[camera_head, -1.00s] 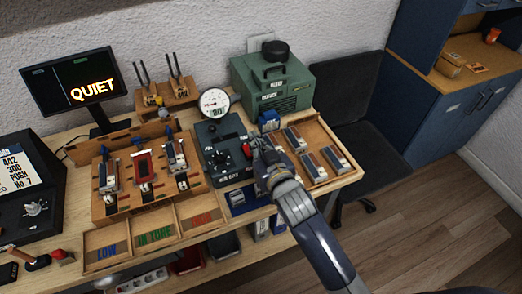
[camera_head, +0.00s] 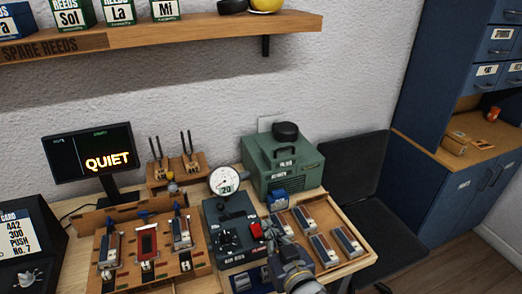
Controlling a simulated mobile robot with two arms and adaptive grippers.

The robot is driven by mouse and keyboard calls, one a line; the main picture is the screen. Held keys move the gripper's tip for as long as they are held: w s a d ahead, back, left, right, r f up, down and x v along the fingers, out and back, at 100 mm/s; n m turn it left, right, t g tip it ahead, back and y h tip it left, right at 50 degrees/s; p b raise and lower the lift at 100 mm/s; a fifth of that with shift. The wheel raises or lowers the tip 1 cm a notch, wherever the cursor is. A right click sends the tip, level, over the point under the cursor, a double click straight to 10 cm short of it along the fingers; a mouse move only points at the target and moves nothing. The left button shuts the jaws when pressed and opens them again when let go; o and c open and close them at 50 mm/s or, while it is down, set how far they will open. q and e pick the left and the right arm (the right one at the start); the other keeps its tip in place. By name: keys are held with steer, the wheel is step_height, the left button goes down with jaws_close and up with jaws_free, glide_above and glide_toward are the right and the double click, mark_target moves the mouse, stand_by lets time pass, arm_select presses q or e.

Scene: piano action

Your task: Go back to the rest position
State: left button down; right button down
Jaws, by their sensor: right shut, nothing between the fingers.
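My right gripper (camera_head: 285,259) is shut and empty. It is at the lower middle of the head view, over the front of the bench between the dark control box (camera_head: 232,240) and the wooden tray (camera_head: 357,246). It stands apart from the red switch (camera_head: 256,230) on the box, just in front of it. A round white gauge (camera_head: 223,181) on the box seems to read 20. My left gripper is out of view.
A green machine (camera_head: 284,163) stands behind the tray, which holds several reed blocks. A rack with reeds (camera_head: 147,243) and a screen reading QUIET (camera_head: 90,153) are at left. A wall shelf (camera_head: 200,33) hangs above. A dark chair (camera_head: 350,170) stands at right.

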steer(key=s+d+f+m+g+h, duration=0.1)
steer(key=s+d+f+g+h, duration=0.1)
steer(key=s+d+f+g, duration=0.5)
steer(key=s+d+f+g+h, duration=0.1)
steer(key=s+d+f, duration=0.25)
steer(key=s, duration=0.65)
steer(key=s+d+f+m+g+h, duration=0.1)
steer(key=s+d+f+g+h, duration=0.15)
steer(key=s+d+f, duration=0.5)
step_height(320, 180, down, 23)
steer(key=s+a+g, duration=0.2)
steer(key=s, duration=0.1)
steer(key=s+d+f, duration=0.1)
steer(key=s+f, duration=0.7)
steer(key=s+d+f+g+b, duration=0.1)
steer(key=s+d+f, duration=0.1)
steer(key=s+f, duration=0.6)
steer(key=shift+s+d+f+n+y+b, duration=0.3)
steer(key=shift+s+f+n+y, duration=0.1)
steer(key=shift+f, duration=0.15)
